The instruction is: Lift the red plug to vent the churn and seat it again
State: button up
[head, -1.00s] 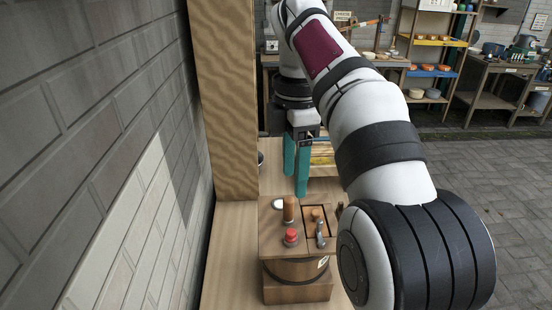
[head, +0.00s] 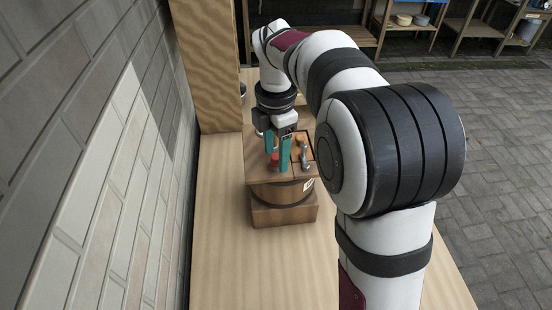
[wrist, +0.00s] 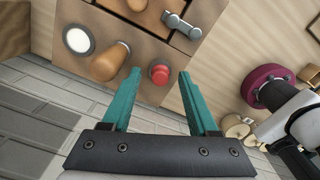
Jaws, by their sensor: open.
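The red plug (wrist: 159,74) sits upright in the wooden top of the churn (wrist: 205,55). In the head view the red plug (head: 274,160) shows partly between the teal fingers, and the churn (head: 283,213) is a brown wooden tub with a dark band on the bench. My gripper (head: 278,168) is open and points down over the churn's top. In the wrist view the fingertips of my gripper (wrist: 160,72) stand apart on either side of the plug, with gaps on both sides. I cannot tell the exact height of the fingertips relative to the plug.
On the churn's top, a wooden knob (wrist: 110,62), a white disc (wrist: 78,40) and a metal latch (wrist: 182,26) stand close to the plug. The knob is near the left finger. A wooden post (head: 205,65) and brick wall (head: 100,150) lie left. The bench front (head: 260,270) is clear.

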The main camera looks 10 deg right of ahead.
aim_at(276, 156)
grip_shut()
jog(key=shift+r, duration=0.15)
dwell(0.4)
jog(key=shift+r, duration=0.4)
notch_tip(276, 156, up, 3)
jog(key=shift+f, duration=0.1)
jog(key=s+d+r, duration=0.5)
jog(key=d+r, duration=0.2)
jog(key=d, duration=0.3)
jog(key=shift+d, duration=0.3)
